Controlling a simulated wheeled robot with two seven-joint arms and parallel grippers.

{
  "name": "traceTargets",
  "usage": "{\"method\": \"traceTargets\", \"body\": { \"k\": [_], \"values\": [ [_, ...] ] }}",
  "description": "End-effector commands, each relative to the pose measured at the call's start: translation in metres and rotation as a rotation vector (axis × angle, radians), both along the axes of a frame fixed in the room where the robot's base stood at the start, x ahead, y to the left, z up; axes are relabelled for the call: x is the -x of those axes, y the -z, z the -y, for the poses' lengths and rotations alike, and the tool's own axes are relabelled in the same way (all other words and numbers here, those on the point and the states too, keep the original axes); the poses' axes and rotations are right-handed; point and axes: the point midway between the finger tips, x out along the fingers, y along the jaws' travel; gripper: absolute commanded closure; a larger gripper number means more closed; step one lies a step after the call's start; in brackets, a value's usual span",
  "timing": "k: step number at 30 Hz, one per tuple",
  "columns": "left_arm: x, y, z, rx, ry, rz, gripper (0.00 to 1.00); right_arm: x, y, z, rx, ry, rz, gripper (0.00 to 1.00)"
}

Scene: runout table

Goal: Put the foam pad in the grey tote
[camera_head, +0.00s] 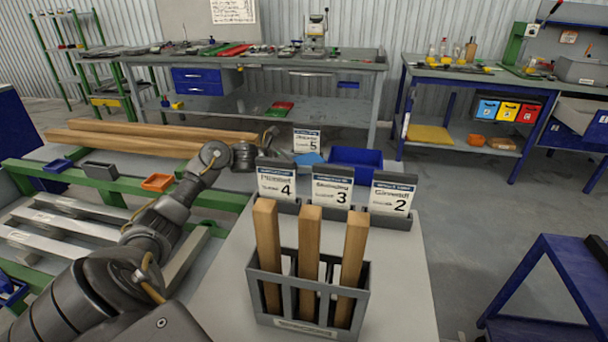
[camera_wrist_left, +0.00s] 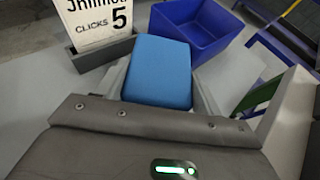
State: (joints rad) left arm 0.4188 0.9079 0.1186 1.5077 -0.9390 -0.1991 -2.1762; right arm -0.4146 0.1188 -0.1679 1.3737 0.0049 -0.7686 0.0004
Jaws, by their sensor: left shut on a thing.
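The foam pad is a blue block (camera_wrist_left: 157,70) between the pale fingers of my left gripper (camera_wrist_left: 162,92) in the left wrist view. The gripper is shut on it. In the head view the pad (camera_head: 309,158) shows as a small blue patch behind the number cards, and my left gripper (camera_head: 296,160) is partly hidden behind them. A small grey bin (camera_head: 100,170), perhaps the grey tote, sits on the green rail at the left, between a blue bin and an orange bin. My right gripper is not in view.
A blue bin (camera_head: 356,160) stands just right of the pad. Number cards (camera_head: 333,190) in grey holders and a grey rack (camera_head: 308,300) with three wooden bars stand nearer. Wooden beams (camera_head: 150,138) lie at the left. Another grey container (camera_head: 580,69) is on the far right bench.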

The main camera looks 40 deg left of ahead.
Motion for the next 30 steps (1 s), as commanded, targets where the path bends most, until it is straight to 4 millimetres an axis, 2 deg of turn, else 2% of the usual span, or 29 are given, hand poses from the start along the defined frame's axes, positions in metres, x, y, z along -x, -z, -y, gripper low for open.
{"method": "traceTargets", "body": {
  "k": [4,12,22,29,30],
  "values": [
    [0.0,0.004,0.0,0.002,-0.001,-0.001,0.57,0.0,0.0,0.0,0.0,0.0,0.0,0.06],
    [0.0,0.037,0.0,0.003,-0.002,-0.001,0.57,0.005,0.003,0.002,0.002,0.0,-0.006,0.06],
    [0.0,0.039,0.0,0.0,-0.001,0.0,0.57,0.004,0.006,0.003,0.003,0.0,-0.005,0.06],
    [0.0,0.041,0.0,0.0,-0.001,0.0,0.57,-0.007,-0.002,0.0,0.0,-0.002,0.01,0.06],
    [0.0,0.04,0.0,0.0,-0.001,0.0,0.3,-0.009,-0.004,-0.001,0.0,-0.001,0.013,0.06]
  ]
}}
